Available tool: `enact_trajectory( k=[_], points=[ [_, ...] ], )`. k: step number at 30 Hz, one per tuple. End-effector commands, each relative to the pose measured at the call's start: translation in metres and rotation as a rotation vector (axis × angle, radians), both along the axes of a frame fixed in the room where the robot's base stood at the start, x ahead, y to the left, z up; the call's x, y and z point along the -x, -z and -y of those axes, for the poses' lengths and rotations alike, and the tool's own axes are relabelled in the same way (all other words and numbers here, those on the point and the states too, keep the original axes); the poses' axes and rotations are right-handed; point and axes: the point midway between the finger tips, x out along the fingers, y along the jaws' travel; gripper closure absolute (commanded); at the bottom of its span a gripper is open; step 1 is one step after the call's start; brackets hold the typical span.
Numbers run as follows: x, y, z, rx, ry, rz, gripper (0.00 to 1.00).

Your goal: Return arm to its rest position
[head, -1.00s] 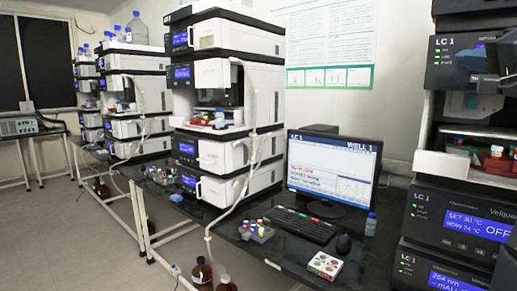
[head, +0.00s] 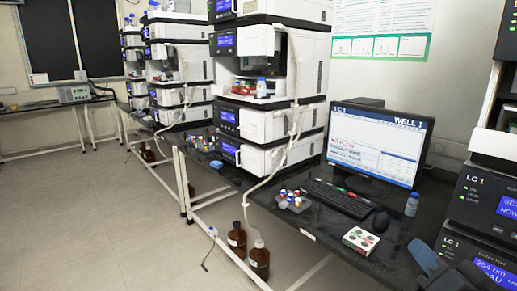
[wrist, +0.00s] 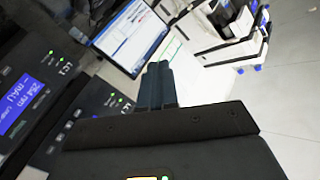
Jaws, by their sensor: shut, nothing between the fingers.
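My gripper shows in the wrist view (wrist: 158,85) as two dark blue-grey fingers pressed together, with nothing between them. Its tips point toward the monitor and bench area. In the head view, a blue-grey finger-like part that looks like my gripper (head: 424,257) shows at the lower right, in front of the right-hand LC 1 stack. The rest of the arm is mostly out of the head view.
The right LC 1 stack (head: 488,205) stands close to my gripper. The bench holds a monitor (head: 378,145), keyboard (head: 340,198), white box (head: 360,240), vial rack (head: 293,201) and blue-capped bottle (head: 412,203). Brown bottles (head: 259,260) stand on the floor. Open floor (head: 90,220) lies left.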

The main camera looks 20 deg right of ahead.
Motion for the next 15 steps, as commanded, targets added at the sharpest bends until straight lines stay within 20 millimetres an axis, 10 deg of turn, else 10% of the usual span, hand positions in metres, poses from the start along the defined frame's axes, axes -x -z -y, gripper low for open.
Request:
enact_trajectory(
  k=[15],
  points=[
    [0.143, 0.088, -0.119, 0.294, -0.191, -0.202, 1.0]
  ],
)
